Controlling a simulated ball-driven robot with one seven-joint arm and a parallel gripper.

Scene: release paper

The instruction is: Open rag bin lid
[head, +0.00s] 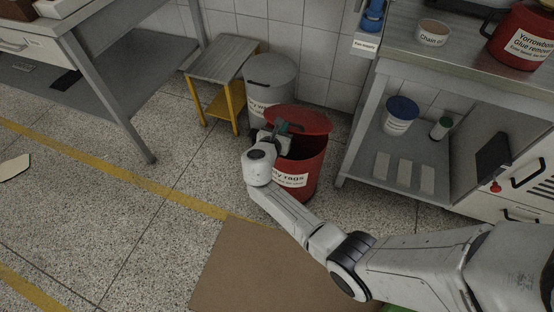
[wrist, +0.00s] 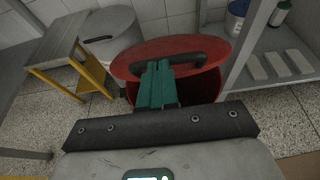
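The rag bin (head: 308,178) is a red round can with a white label ending in "rags", standing on the floor at mid-picture in the head view. Its red lid (head: 308,120) is raised and tilted back, with a dark gap showing between it and the rim. The lid also shows in the wrist view (wrist: 218,50), with a dark arched handle (wrist: 200,60) across it. My gripper (wrist: 157,66) has its teal fingers close together at the handle and appears shut on it. In the head view my gripper (head: 283,128) partly covers the bin's left side.
A grey bin (head: 270,78) stands just behind the rag bin, beside a small yellow-legged table (head: 222,62). A metal bench (head: 400,52) with a lower shelf is close on the right. Another bench (head: 105,80) stands at left. Brown cardboard (head: 265,265) lies in front.

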